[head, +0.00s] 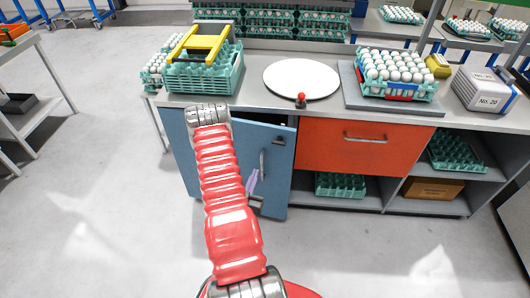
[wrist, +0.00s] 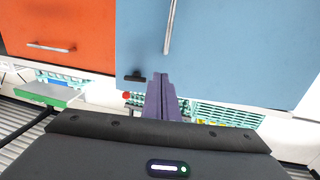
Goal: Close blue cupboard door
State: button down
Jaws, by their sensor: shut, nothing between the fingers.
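The blue cupboard door (head: 279,170) is under the left part of the worktop, beside the orange drawer. It looks ajar, with a dark gap along its top edge. It has a silver upright handle (head: 262,163) and a small black fitting (head: 278,140). My gripper (head: 252,182) has purple fingers, shut and empty, in front of the door near the handle. My arm hides part of the door. In the wrist view the blue door (wrist: 235,50) fills the upper right, and the fingers (wrist: 162,80) point at its edge below the handle. Contact is unclear.
The orange drawer (head: 340,148) is right of the door, with open shelves holding green egg trays (head: 340,185) below and beside it. The worktop holds a teal crate with a yellow frame (head: 203,40), a white disc (head: 301,78) and an egg tray. Floor in front is clear.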

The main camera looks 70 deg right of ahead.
aim_at(267, 146)
jog(key=shift+s, duration=0.15)
jog(key=d, duration=1.4)
jog(key=shift+w, duration=0.4)
jog(key=shift+w, duration=0.1)
